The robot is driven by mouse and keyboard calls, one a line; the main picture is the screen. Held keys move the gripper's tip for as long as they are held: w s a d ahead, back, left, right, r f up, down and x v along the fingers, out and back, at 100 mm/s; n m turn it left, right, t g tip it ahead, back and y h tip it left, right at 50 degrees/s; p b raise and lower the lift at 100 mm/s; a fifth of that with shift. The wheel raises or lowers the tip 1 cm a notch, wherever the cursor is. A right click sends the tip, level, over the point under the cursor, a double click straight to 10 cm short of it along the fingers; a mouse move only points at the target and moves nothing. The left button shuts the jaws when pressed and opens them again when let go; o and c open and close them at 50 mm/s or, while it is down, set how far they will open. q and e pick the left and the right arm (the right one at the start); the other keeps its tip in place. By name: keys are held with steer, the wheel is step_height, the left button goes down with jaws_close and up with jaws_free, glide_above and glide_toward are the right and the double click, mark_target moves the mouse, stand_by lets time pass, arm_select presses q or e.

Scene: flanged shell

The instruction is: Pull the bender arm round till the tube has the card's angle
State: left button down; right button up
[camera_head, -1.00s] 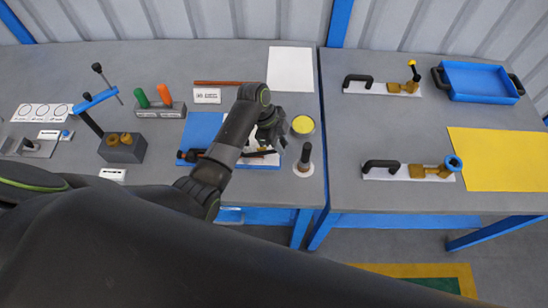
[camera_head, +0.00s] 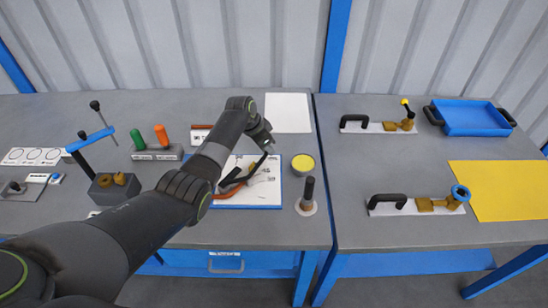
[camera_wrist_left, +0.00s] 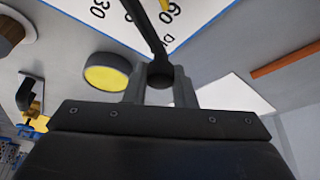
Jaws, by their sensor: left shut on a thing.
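The bender (camera_head: 236,181) sits on a white board with blue edges (camera_head: 262,196), with a reddish tube (camera_head: 232,195) at it, partly hidden by my left arm. Its dark bender arm (camera_head: 257,166) slants up to the right. My left gripper (camera_head: 266,143) is at the arm's outer end. In the left wrist view my left gripper (camera_wrist_left: 165,88) is shut on the dark ball end of the bender arm (camera_wrist_left: 150,32). Printed angle numbers, 30 and 60, show on the board there. The tube's exact bend cannot be read. My right gripper is not in view.
A yellow-topped round tin (camera_head: 303,164) and a dark upright post (camera_head: 307,191) stand close to the right of the board. A white sheet (camera_head: 288,112) lies behind. Orange and green handles (camera_head: 161,136) stand left of my arm.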

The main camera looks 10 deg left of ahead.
arm_select(q)
steer(key=w+a+n, duration=0.1)
steer(key=a+n, duration=0.1)
steer(key=w+a+n+y, duration=0.1)
steer(key=a+n, duration=0.1)
steer(key=a, duration=0.1)
steer(key=w+a+n+t+y, duration=0.1)
steer(key=a, duration=0.2)
steer(key=shift+a+r+n, duration=0.15)
steer(key=shift+r+n, duration=0.05)
steer(key=shift+n, duration=0.2)
steer(key=shift+a+f+n+y+p, duration=0.1)
steer(key=shift+a+n+y+p, duration=0.35)
steer(key=shift+a+n, duration=0.7)
steer(key=shift+a+m, duration=0.2)
steer(key=shift+m, duration=0.05)
steer(key=c, duration=1.2)
jaws_free()
steer(key=shift+f, duration=0.1)
steer(key=shift+s+r, duration=0.15)
steer(key=shift+r, duration=0.5)
steer(key=v, duration=1.6)
steer(key=shift+s+a+b, duration=0.15)
steer(key=shift+a+b, duration=0.1)
steer(key=shift+b, duration=0.05)
